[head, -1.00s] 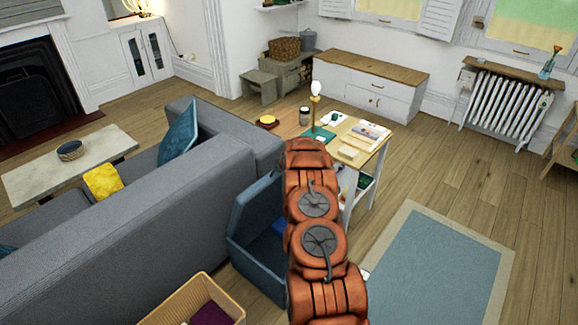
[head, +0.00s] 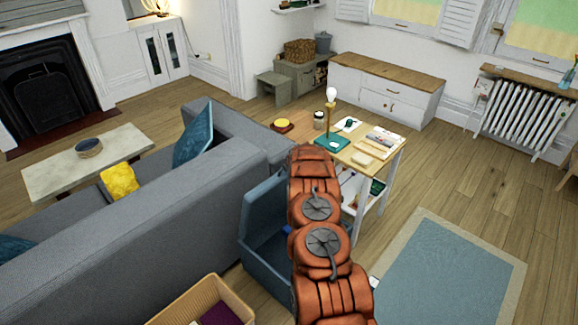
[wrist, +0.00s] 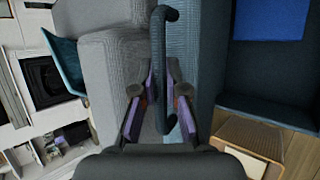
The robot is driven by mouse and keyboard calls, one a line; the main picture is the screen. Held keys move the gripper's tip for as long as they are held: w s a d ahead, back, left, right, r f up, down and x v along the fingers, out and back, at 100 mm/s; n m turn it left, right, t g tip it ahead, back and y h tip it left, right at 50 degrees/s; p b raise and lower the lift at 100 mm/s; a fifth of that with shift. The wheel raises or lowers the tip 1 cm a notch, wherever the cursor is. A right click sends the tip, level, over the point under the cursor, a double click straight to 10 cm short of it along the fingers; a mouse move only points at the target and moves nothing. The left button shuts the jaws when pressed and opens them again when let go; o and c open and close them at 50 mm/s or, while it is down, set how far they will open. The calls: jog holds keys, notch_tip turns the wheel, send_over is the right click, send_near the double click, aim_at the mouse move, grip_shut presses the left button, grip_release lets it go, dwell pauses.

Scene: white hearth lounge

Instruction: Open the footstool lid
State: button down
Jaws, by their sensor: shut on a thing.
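The blue footstool (head: 268,268) stands on the floor behind the grey sofa, partly hidden by my arm. Its lid (head: 262,210) is raised, standing steeply on the sofa side, and the box is open. In the wrist view, the lid (wrist: 203,55) runs down the middle with its dark bar handle (wrist: 160,60). My gripper (wrist: 158,92) is shut on the handle, with a finger on each side of it. The open box (wrist: 272,105) is on the right, with a bright blue thing (wrist: 270,20) inside. My arm hides the gripper in the head view.
The grey sofa (head: 140,240) stands close on the lid's side. A wicker basket (head: 180,303) stands near the footstool's front. A small desk (head: 385,165) with a lamp and papers is just beyond my arm. Free floor and a blue rug (head: 450,275) lie to the right.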

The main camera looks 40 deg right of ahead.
jog(key=c, duration=1.2)
grip_release()
jog(key=shift+s+a, duration=0.1)
jog(key=shift+s+r, duration=0.1)
jog(key=shift+s+a+r, duration=0.15)
jog(key=shift+s+r, duration=0.05)
jog(key=shift+r, duration=0.35)
jog(key=v, duration=1)
jog(key=shift+s, duration=0.3)
jog(key=shift+r, duration=0.1)
